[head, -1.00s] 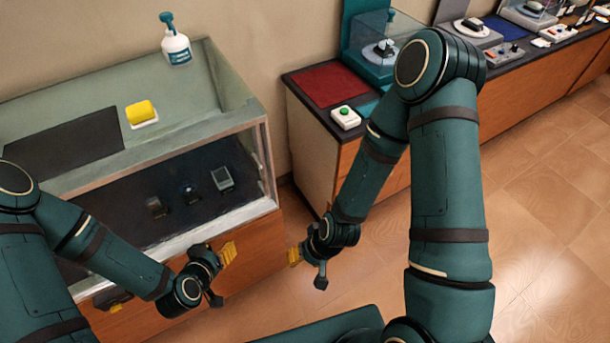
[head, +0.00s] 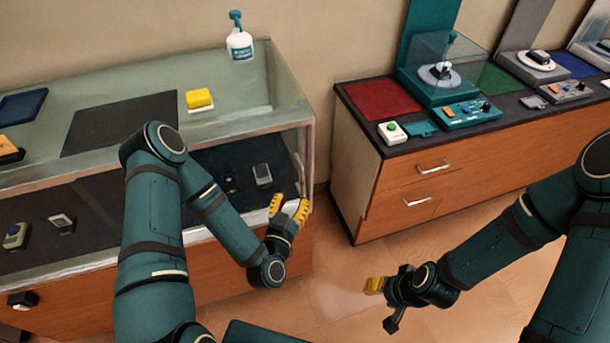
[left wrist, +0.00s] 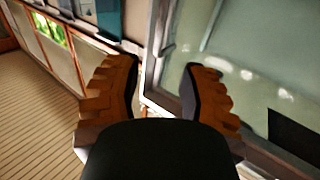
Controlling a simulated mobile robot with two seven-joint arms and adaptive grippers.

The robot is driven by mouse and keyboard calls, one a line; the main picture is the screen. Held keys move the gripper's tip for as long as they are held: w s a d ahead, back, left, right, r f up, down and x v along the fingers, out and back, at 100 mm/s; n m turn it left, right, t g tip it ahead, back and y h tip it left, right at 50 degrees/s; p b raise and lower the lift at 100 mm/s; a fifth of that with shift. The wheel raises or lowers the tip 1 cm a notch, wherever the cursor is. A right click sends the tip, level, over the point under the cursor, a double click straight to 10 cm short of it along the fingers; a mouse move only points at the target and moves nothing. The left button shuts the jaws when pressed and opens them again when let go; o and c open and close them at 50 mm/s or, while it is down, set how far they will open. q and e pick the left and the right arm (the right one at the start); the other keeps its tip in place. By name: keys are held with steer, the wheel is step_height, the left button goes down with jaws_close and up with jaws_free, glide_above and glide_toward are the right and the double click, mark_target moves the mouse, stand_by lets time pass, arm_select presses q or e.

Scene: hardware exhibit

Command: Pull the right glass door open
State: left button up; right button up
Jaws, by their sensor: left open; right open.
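The glass display case (head: 252,118) stands at the left on a wooden base, with a pale metal frame. Its front glass on the right (head: 240,160) shows dark shelving and small devices behind it; my left arm hides part of it. I cannot make out a separate door edge or handle. My left gripper (head: 288,208) is open at the case's front right corner, beside the frame post. In the left wrist view, the open fingers (left wrist: 160,66) have the frame edge (left wrist: 151,72) between them in the picture; contact is unclear. My right gripper (head: 376,286) is open and empty, over the floor.
A spray bottle (head: 240,42), a yellow sponge (head: 199,99) and a dark mat (head: 118,122) are on the case top. A wooden counter (head: 372,190) with a red mat (head: 382,101) and devices stands to the right. Floor between them is clear.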

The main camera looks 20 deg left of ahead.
mark_target(302, 177)
arm_select(q)
steer(key=w, duration=0.9)
steer(key=shift+w, duration=0.35)
jaws_close()
